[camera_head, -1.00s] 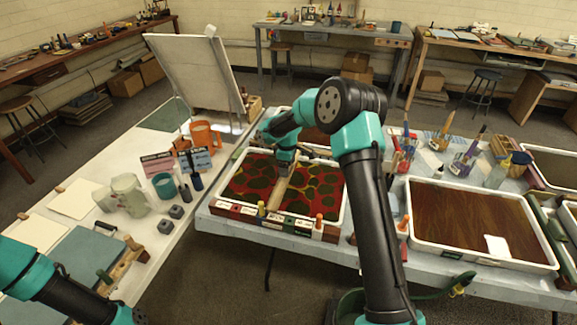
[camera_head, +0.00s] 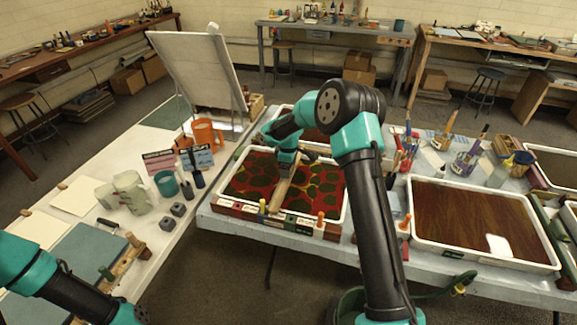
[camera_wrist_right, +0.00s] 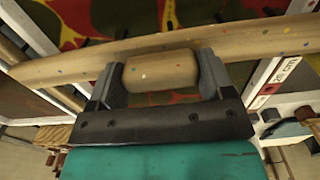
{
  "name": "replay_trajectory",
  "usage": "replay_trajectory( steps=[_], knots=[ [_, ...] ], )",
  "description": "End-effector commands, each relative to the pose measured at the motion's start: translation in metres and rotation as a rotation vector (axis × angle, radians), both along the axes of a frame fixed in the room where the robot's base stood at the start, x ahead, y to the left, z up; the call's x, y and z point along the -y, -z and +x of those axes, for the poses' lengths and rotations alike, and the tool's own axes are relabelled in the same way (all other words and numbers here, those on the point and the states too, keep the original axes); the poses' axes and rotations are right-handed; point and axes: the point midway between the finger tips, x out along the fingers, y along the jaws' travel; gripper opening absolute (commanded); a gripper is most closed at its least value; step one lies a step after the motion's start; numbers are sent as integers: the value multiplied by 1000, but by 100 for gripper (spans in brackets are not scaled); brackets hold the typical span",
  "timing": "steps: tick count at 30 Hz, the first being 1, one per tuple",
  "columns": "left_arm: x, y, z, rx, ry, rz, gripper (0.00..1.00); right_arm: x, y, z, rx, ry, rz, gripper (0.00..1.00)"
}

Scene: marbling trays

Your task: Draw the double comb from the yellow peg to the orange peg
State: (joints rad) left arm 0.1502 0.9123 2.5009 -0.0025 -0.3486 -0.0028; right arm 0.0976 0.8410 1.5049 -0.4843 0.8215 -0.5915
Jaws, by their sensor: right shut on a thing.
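The double comb (camera_head: 282,190) is a long wooden bar lying front to back across a white-rimmed tray (camera_head: 346,207) of red and dark green marbling. Its near end is just right of the yellow peg (camera_head: 262,205). The orange peg (camera_head: 320,218) stands further right on the tray's front strip. My right gripper (camera_head: 287,157) is over the bar's far part. In the right wrist view, its grey fingers (camera_wrist_right: 160,72) are shut on the comb's round wooden handle (camera_wrist_right: 160,71), with the bar (camera_wrist_right: 268,43) behind.
A brown-filled tray (camera_head: 411,220) stands to the right, with a white patch in it. Jars of tools (camera_head: 466,163) stand behind it. Cups (camera_head: 128,190) and small grey blocks (camera_head: 178,209) are on the left white table. My right arm covers the tray's right side.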

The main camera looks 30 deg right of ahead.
Motion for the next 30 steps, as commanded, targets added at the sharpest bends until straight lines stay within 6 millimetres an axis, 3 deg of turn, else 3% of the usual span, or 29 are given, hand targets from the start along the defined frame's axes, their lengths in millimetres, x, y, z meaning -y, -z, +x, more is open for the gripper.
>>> replay_trajectory(
  steps=[30],
  knots=[
    [0,0,0,0,0,0,50,1,13,-1,-1,0,0,56]
  ],
)
